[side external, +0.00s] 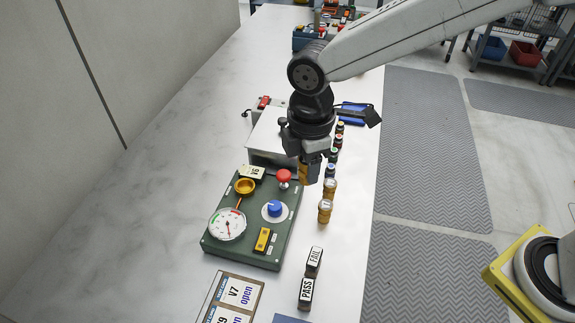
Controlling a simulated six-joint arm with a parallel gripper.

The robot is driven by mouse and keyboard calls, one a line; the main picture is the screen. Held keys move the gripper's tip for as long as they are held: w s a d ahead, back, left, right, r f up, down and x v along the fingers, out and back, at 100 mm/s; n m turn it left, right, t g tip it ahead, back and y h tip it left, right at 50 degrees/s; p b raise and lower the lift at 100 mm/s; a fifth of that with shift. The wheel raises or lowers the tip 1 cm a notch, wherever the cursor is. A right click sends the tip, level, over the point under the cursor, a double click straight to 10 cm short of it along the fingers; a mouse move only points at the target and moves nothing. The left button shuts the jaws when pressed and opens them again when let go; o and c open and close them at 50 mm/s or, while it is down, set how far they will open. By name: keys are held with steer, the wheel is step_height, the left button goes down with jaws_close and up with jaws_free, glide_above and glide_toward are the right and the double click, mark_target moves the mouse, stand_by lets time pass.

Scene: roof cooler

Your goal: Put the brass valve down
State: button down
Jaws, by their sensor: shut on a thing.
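My gripper (316,172) points down above the white bench, near a row of small bottles. It is shut on an amber-brown thing (304,173), which is mostly hidden by the fingers. I cannot tell from its shape whether this is the brass valve; its colour is close to that of the amber bottles. A brass-coloured ring with a short stem (245,187) sits on the green panel (208,246), to the left of my gripper.
The panel carries a dial gauge (228,224), a blue knob (274,208), a red button (284,175) and a yellow switch (263,239). Amber bottles (325,211) stand right of it. PASS (306,291) and FAIL (314,261) blocks stand in front. The bench's left side is clear.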

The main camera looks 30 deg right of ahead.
steer(key=shift+w+a+r, duration=0.1)
steer(key=shift+w+a, duration=0.05)
steer(key=shift+w, duration=0.25)
steer(key=shift+w+a+r, duration=0.1)
steer(key=shift+w+a, duration=0.05)
steer(key=shift+w, duration=0.25)
steer(key=shift+w, duration=0.1)
steer(key=shift+w+a+f, duration=1)
steer(key=shift+w+f, duration=0.55)
steer(key=shift+w, duration=0.4)
steer(key=shift+w+a+f, duration=1.05)
steer(key=shift+w+f, duration=0.5)
steer(key=shift+w, duration=0.45)
steer(key=shift+w+a+f, duration=1)
steer(key=shift+w+f, duration=0.55)
steer(key=shift+w, duration=0.4)
steer(key=shift+w+a+f, duration=0.1)
steer(key=shift+w+f, duration=0.15)
steer(key=shift+f, duration=1.6)
